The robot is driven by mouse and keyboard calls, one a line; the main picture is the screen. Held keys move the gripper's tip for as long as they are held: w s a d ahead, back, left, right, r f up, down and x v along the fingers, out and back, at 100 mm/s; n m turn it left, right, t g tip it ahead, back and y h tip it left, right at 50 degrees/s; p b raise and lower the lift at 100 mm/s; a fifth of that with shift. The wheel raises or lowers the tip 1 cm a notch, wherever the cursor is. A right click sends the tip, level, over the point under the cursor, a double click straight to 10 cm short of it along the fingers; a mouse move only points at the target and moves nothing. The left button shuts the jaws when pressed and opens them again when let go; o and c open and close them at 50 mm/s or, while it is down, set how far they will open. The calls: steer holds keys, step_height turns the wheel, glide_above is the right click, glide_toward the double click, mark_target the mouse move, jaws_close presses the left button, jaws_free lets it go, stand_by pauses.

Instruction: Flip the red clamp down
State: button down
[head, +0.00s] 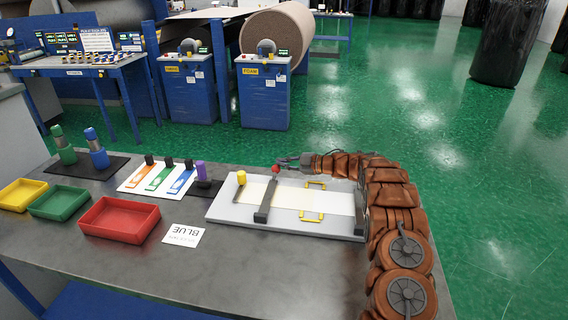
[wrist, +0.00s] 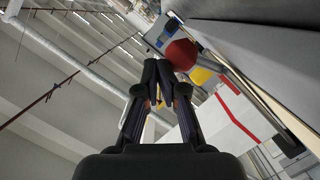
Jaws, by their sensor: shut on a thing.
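The red clamp has a red round knob (head: 276,168) and a dark bar (head: 265,201) that lies across the white board (head: 225,212). In the wrist view the red knob (wrist: 181,55) is right at my fingertips, and a grey arm runs from it to the lower right. My gripper (head: 288,162) comes in from the right at the far edge of the board. Its fingers (wrist: 160,75) are closed together at the knob. The exact contact between fingers and knob is partly hidden.
Yellow brackets (head: 312,216) sit on the board's right part. Red (head: 119,220), green (head: 59,203) and yellow (head: 22,194) trays stand at the left. A white card (head: 183,235) lies in front. The grey table's front middle is clear.

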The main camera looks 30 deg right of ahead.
steer(key=s+d+r+b, duration=0.2)
steer(key=s+d+r, duration=0.3)
steer(key=d, duration=0.3)
steer(key=shift+s+r, duration=0.35)
steer(key=shift+r, duration=0.35)
